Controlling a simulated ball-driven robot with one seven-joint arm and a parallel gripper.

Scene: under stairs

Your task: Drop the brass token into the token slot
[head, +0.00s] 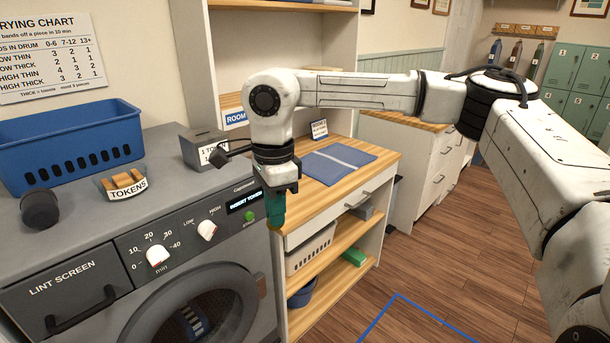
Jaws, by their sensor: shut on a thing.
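My gripper (275,208) hangs from the wrist, pointing down, in front of the dryer's right front edge and the wooden shelf unit. The thing between the jaws is too hidden to name, and I cannot make out a brass token there. A grey token box (203,146) with a partly covered label stands on the dryer top, left of and behind my gripper. A dark slot seems to show on its top. The dryer display (244,200) reads INSERT TOKEN.
A blue basket (70,145) and a dark knob-like object (40,208) sit on the dryer top (165,185). Open floor (430,260) lies further right.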

